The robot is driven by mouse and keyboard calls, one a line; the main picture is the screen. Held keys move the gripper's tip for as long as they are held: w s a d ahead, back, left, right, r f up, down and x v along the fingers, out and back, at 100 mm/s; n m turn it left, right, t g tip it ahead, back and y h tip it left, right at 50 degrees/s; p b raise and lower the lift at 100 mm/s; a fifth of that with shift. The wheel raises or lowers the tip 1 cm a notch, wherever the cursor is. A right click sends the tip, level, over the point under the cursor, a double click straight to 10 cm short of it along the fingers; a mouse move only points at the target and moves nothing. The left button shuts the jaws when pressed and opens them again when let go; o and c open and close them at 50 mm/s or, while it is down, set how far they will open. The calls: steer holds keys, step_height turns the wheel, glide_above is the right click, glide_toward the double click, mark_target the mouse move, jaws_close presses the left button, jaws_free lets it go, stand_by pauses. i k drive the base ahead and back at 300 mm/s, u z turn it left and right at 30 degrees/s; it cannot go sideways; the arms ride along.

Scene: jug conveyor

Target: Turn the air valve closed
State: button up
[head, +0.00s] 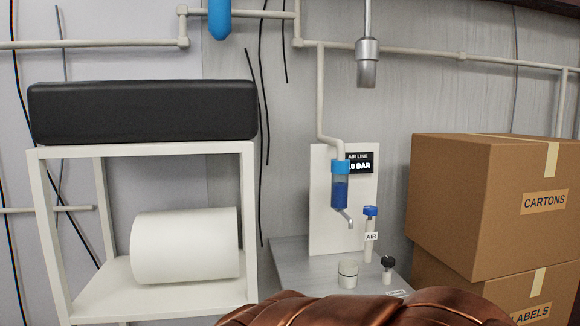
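The air valve (370,224) is a thin, pale upright post with a blue top and a small "AIR" label. It stands on a grey bench (293,268) right of centre. Whether the valve is open or closed I cannot tell. Just left of it, a white panel (322,235) carries a blue filter bowl (340,190) and a dark "AIR LINE" display (359,162) whose reading is partly covered by the pipe. My gripper is not visible in the head view.
A black knob (388,262) and a short white cylinder (348,274) stand near the valve. Stacked cartons (440,190) are close on the right. A white rack (250,200) with a white roll (185,245) stands left. A metal nozzle (367,65) hangs above. A copper-brown shape covers the bottom edge.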

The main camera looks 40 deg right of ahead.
mark_target(371, 211)
steer(key=z, duration=1.1)
steer(key=i, duration=0.6)
steer(key=z, duration=0.3)
